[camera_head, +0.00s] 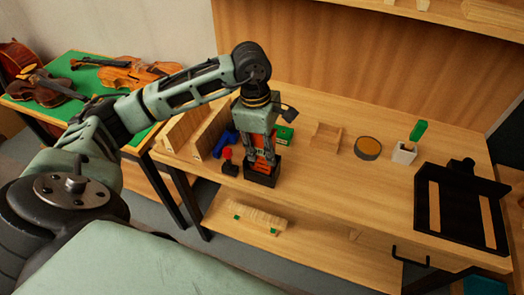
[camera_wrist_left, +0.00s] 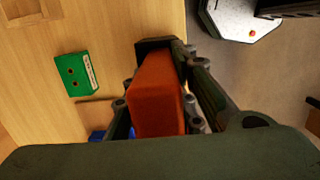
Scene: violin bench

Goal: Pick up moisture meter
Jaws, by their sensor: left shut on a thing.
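The orange-red, block-shaped thing I take to be the moisture meter (camera_wrist_left: 157,95) is between the fingers of my left gripper (camera_head: 262,155). In the head view, the meter (camera_head: 266,158) shows orange between the fingers, above a black block-like part (camera_head: 262,174) near the bench's front edge. My left gripper points down and is shut on the meter. Its fingers (camera_wrist_left: 165,110) lie along both sides of it in the left wrist view. I cannot tell whether the black part touches the bench top. My right gripper is not in view.
A green box with two dark holes (camera_wrist_left: 78,74) lies close by on the bench (camera_head: 320,180). A small red-and-black item (camera_head: 229,161) and a blue item (camera_head: 226,142) stand left of the gripper.

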